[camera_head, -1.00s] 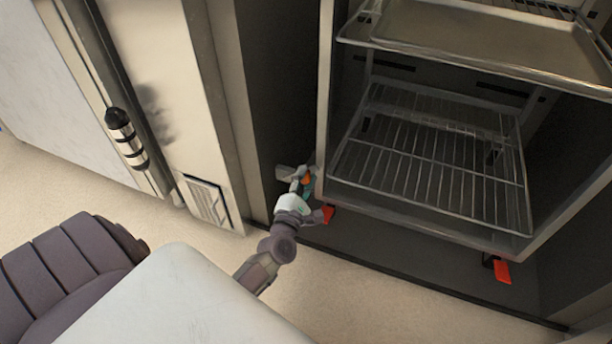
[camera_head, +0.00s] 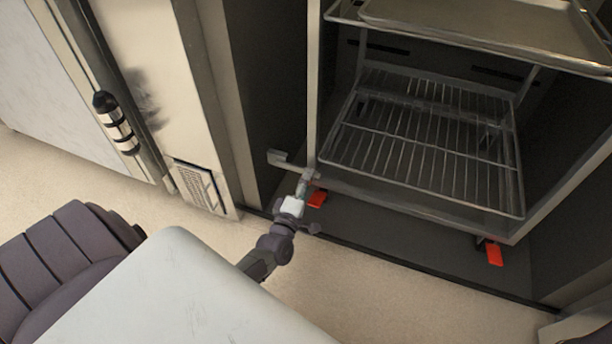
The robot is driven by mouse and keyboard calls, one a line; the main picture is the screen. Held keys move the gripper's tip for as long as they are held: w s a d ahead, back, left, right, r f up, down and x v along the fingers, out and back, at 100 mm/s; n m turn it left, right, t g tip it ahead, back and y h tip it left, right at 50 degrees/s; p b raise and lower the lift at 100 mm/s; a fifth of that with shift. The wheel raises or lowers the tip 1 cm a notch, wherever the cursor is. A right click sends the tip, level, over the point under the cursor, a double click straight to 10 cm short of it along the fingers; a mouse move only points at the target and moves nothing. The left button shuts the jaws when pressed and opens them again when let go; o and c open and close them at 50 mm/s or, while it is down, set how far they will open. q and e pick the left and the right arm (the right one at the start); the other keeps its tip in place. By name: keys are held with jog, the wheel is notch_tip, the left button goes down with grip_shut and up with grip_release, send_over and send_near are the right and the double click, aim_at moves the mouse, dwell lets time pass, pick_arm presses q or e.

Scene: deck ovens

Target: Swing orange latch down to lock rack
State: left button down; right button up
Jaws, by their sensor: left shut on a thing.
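The rack (camera_head: 313,95) stands in the dark oven bay. My left gripper (camera_head: 304,184) is shut at the foot of the rack's left front post, beside a red-orange tab (camera_head: 317,198). The orange latch in its jaws is almost wholly hidden by the fingers, so its angle cannot be told. A grey bar (camera_head: 290,163) with a bent end sticks out left just above the gripper; I cannot tell what it belongs to. My right gripper is not in view.
A second red-orange tab (camera_head: 494,253) hangs under the rack's right front corner. The rack carries a wire shelf (camera_head: 420,150) and a metal tray (camera_head: 480,25) above it. A panel with a vent (camera_head: 198,186) stands left. Pale floor lies in front.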

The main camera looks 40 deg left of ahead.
pick_arm(q)
jog(key=shift+f+m, duration=0.2)
jog(key=shift+m, duration=0.1)
jog(key=c, duration=1.1)
grip_release()
jog(key=shift+r, duration=0.1)
